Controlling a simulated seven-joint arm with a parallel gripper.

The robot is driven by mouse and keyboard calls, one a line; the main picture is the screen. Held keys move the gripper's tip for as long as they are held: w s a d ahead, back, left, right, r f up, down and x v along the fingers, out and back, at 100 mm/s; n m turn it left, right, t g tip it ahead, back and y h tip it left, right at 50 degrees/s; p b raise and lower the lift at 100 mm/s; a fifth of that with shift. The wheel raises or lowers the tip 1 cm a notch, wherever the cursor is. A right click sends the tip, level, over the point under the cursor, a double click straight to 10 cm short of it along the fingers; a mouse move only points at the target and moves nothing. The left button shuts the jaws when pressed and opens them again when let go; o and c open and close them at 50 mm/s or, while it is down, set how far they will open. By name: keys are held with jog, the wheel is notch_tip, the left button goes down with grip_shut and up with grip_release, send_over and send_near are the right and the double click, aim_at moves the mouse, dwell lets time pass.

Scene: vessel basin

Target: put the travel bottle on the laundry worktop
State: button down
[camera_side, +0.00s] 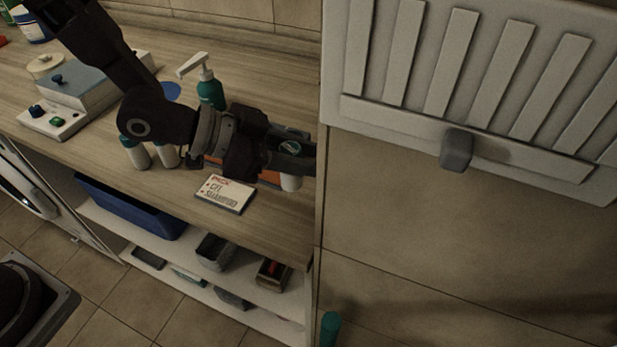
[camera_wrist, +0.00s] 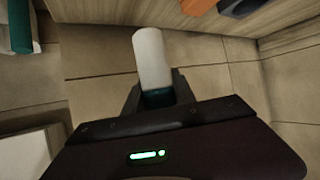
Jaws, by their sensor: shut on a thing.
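My gripper (camera_side: 288,150) is shut on a white travel bottle (camera_side: 291,184) with a teal cap, near the right end of the wooden laundry worktop (camera_side: 268,225). In the wrist view, my gripper (camera_wrist: 157,96) has its fingers on either side of the teal cap, and the white body of the bottle (camera_wrist: 152,58) sticks out beyond them. In the side view my gripper hides part of the bottle. I cannot tell whether the bottle touches the worktop.
Two similar white bottles (camera_side: 137,153) (camera_side: 167,156), a teal pump bottle (camera_side: 210,92) and a lettered white box (camera_side: 225,194) stand on the worktop. An orange thing (camera_side: 270,176) is beside my gripper. A wall panel closes the right end. A teal item (camera_side: 330,326) is low down.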

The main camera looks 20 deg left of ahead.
jog(key=shift+d+f, duration=0.2)
jog(key=shift+f, duration=2.45)
jog(key=c, duration=1)
grip_release()
jog(key=shift+f, duration=0.1)
jog(key=shift+c, duration=0.2)
jog(key=v, duration=1.2)
